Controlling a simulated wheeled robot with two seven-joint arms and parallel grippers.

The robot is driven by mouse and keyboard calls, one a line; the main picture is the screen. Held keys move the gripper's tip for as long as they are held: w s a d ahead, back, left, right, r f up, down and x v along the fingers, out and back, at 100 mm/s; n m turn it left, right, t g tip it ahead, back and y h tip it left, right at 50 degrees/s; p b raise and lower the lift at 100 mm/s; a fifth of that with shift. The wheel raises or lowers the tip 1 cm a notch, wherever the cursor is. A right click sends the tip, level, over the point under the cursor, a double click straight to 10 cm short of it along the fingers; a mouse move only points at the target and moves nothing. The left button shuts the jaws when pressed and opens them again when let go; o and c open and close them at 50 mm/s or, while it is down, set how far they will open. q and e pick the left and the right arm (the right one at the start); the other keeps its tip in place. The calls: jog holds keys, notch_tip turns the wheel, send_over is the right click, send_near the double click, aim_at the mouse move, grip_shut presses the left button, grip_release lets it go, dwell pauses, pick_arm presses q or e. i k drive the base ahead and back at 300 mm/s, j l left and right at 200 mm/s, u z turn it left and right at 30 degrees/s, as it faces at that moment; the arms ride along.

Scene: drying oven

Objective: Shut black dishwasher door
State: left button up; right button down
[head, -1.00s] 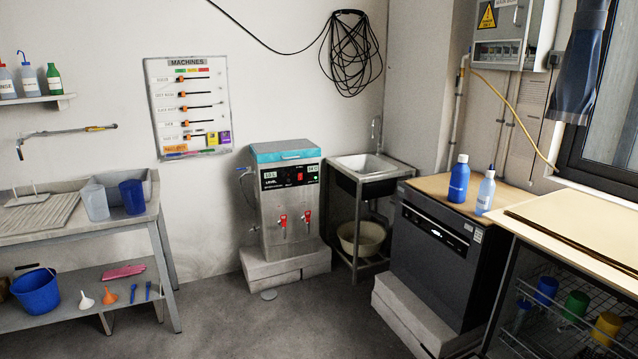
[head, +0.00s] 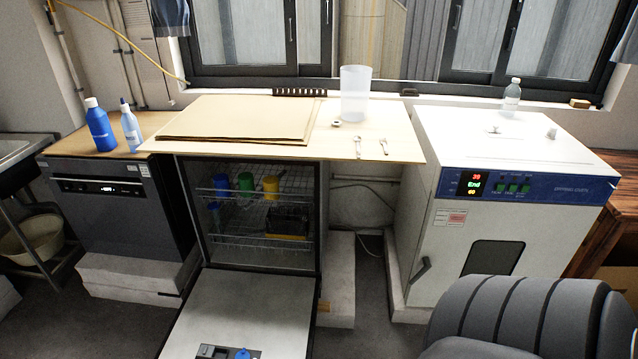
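The black dishwasher (head: 321,215) stands under a pale wooden worktop in the middle of the head view. Its door (head: 250,302) is open, folded down toward me, with the light inner side facing up; its near end is cut off by the bottom edge. A dispenser panel and a small blue item (head: 243,354) show on the door's inner side. Inside, the wire racks (head: 240,193) hold blue, green and yellow cups and a dark and yellow item. The racks appear to be within the cabinet. Neither of my grippers is in view.
A closed dark grey dishwasher (head: 115,205) stands on a block at the left. A white drying oven (head: 440,235) stands at the right. A grey ribbed chair-like shape (head: 530,325) fills the lower right. A clear beaker (head: 355,93) and boards (head: 240,120) rest on the worktop.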

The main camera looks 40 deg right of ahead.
aim_at(272, 316)
jog(key=i+j+z, duration=0.15)
jog(key=z, duration=0.25)
jog(key=i+j+z, duration=0.2)
jog(key=z, duration=0.2)
jog(key=i+j+z, duration=0.1)
jog(key=z, duration=0.3)
jog(key=j+z, duration=0.4)
jog(key=i+j+z, duration=0.1)
jog(key=j+z, duration=0.15)
jog(key=z, duration=0.15)
